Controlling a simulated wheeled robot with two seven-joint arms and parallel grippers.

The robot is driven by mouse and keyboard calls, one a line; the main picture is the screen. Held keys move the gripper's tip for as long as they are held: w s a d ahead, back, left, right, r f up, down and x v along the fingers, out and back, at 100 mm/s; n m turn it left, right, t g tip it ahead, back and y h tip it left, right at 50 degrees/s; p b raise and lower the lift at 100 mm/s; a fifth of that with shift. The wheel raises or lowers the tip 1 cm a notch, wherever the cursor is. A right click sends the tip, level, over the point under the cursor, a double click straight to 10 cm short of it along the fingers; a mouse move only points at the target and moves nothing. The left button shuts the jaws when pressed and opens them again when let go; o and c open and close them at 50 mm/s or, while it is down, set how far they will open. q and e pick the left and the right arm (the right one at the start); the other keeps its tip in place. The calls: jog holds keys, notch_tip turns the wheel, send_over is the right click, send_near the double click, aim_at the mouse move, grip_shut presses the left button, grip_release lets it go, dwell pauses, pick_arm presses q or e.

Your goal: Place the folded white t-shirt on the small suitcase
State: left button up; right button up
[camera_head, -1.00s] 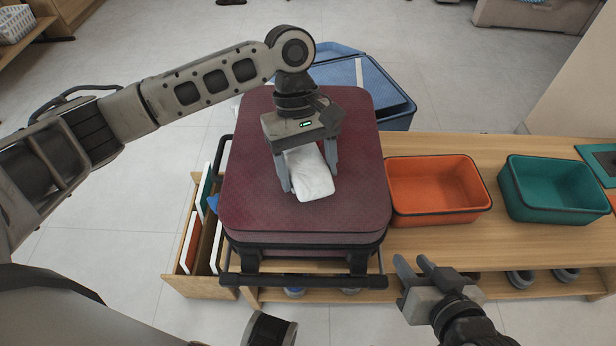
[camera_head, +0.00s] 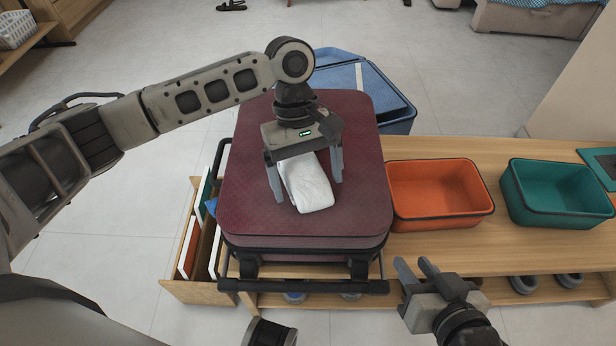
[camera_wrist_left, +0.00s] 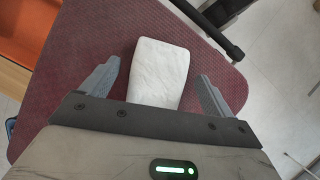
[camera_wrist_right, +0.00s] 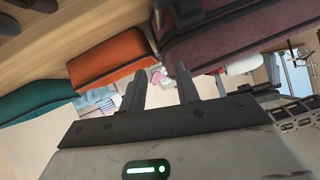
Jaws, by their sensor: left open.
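The folded white t-shirt (camera_head: 307,186) lies on top of the dark red suitcase (camera_head: 250,205), near its middle. My left gripper (camera_head: 305,176) is just above the shirt, its fingers spread to either side. In the left wrist view the shirt (camera_wrist_left: 160,72) lies between the two open fingers (camera_wrist_left: 158,82), with a gap on each side. The shirt's far end is hidden under the gripper in the head view. My right gripper (camera_head: 416,272) is open and empty, in front of the wooden bench.
An orange bin (camera_head: 440,215) and a teal bin (camera_head: 560,215) stand on the wooden bench (camera_head: 480,243) to the right. A blue suitcase (camera_head: 395,122) is behind the red one. A wooden rack (camera_head: 200,292) with upright boards stands at the left.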

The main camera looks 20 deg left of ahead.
aim_at(299, 159)
pick_arm(q)
jog(key=p+v, duration=0.3)
jog(key=v, duration=0.7)
jog(key=shift+d+r, duration=0.1)
jog(key=shift+r, duration=0.1)
jog(key=shift+w+a+r+p, duration=0.2)
jog(key=shift+w+r+p, duration=0.1)
jog(key=shift+r, duration=0.2)
pick_arm(e)
jog(key=shift+s+d+r+g+h, duration=0.35)
jog(key=shift+s+d+g+h, duration=0.15)
jog(key=shift+d, duration=0.2)
jog(key=shift+w, duration=0.1)
